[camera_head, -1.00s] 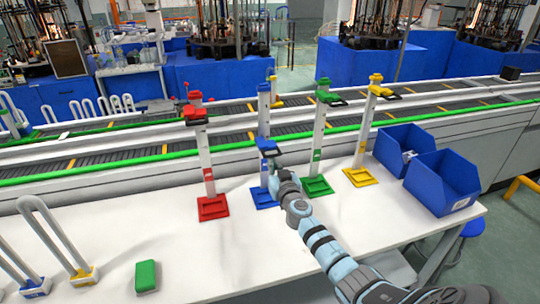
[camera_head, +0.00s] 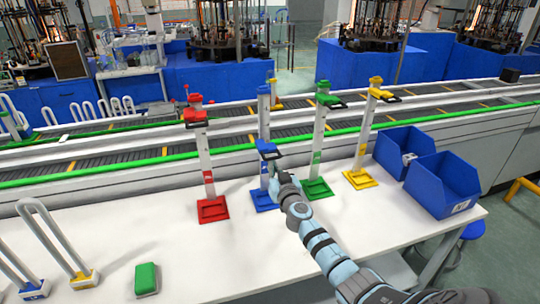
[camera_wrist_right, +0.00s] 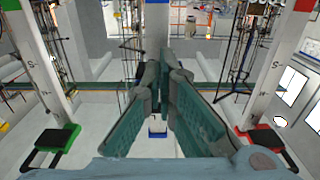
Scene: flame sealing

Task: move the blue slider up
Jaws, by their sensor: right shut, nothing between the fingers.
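The blue slider (camera_head: 267,148) sits around the white post (camera_head: 264,122) of the blue stand, well below the post's blue top. The stand's blue base (camera_head: 264,200) rests on the white table. My right gripper (camera_head: 274,176) is just below the blue slider, close to the post; I cannot tell whether they touch. In the right wrist view the fingers (camera_wrist_right: 160,90) are shut with nothing held. They point toward a white post with a blue piece (camera_wrist_right: 157,12) at the picture's top, and partly cover another blue patch (camera_wrist_right: 157,127). My left gripper is out of view.
The red slider (camera_head: 195,116), green slider (camera_head: 329,99) and yellow slider (camera_head: 379,94) sit high on neighbouring posts. Two blue bins (camera_head: 445,182) stand at the right. A green block (camera_head: 146,279) lies at the front left. A conveyor (camera_head: 100,150) runs behind the table.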

